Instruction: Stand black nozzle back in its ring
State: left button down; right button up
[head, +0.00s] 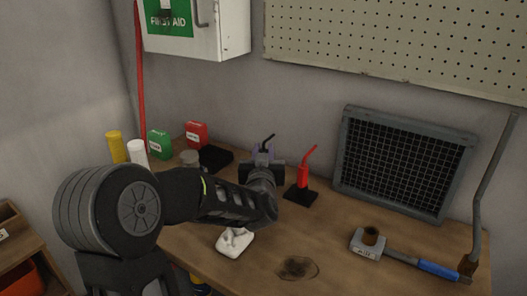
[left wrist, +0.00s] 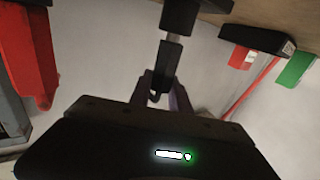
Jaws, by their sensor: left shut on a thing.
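The black nozzle (head: 267,142) shows its bent tip just above my left gripper (head: 263,150) in the head view. My left gripper is shut on it. In the left wrist view, which appears upside down, the nozzle (left wrist: 168,65) runs from between the fingers (left wrist: 161,88) through a grey section to a black block (left wrist: 180,14) by the table. That block may be its holder. I cannot tell whether the nozzle is seated or just in line with it. In the head view my gripper hides the nozzle's lower end and any ring. My right gripper is not in view.
A red nozzle (head: 303,176) stands in a black base just right of my gripper. A framed black mesh panel (head: 405,160) leans at the back right. Red (head: 196,133) and green (head: 159,143) boxes stand back left.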

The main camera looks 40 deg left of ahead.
pick_arm(q)
jog(key=shift+f+b, duration=0.3)
jog(key=shift+f, duration=0.05)
jog(key=c, duration=1.1)
grip_release()
jog(key=shift+s, duration=0.1)
jog(key=v, duration=0.7)
jog(key=shift+s+d, duration=0.2)
jog(key=shift+d, duration=0.05)
